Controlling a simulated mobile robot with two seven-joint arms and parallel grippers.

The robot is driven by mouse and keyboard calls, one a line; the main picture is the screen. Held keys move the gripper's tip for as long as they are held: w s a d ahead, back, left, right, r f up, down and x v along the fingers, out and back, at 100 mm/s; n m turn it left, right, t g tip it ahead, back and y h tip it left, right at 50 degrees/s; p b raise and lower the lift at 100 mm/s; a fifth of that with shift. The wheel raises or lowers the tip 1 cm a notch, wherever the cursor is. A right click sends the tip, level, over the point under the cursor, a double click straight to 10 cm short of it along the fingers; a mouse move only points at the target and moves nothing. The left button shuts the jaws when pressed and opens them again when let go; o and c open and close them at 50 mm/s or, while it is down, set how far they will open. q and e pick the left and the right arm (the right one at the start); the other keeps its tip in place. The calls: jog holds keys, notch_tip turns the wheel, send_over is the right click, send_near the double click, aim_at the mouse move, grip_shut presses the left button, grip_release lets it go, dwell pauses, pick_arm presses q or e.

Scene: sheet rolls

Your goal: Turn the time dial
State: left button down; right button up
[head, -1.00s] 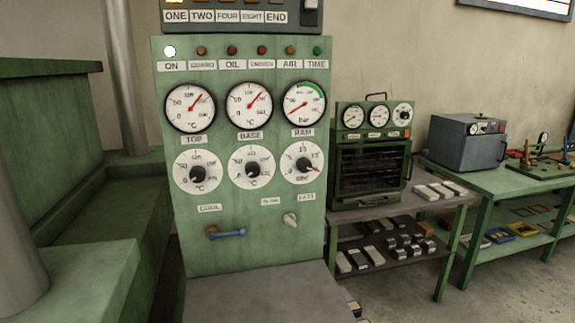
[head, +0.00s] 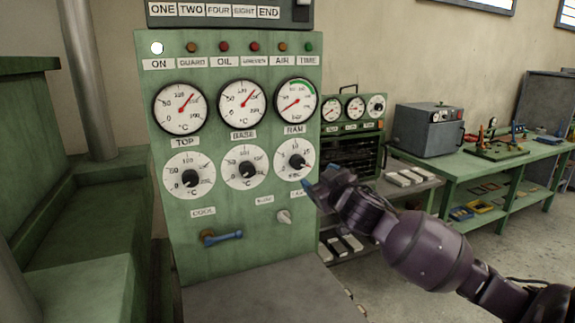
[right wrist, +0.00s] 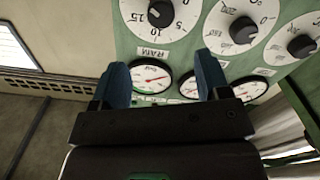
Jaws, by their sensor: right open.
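The time dial (head: 296,160) is the white dial with a black knob at the right end of the panel's lower row, under the RAM gauge. In the right wrist view the dial (right wrist: 160,12) shows upside down at the top, its figures 5, 10 and 15 readable. My right gripper (head: 322,180) is just below and right of the dial in the head view, apart from it. It is open and empty, with blue fingers spread in the right wrist view (right wrist: 162,62). My left gripper is not in view.
The green panel (head: 240,275) also has two dials to the left, (head: 189,176) three gauges above, a blue-handled lever (head: 222,237) and a small pale knob (head: 284,216) below.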

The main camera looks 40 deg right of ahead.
aim_at(299, 163)
jog(key=x, duration=0.9)
jog(key=shift+w+p, duration=0.3)
jog(key=shift+w, duration=0.1)
jog(key=shift+w+d+f, duration=0.1)
jog(key=shift+w+d, duration=0.05)
jog(key=shift+w, duration=0.35)
jog(key=shift+c, duration=0.4)
jog(key=c, duration=0.9)
jog(key=shift+o, duration=0.2)
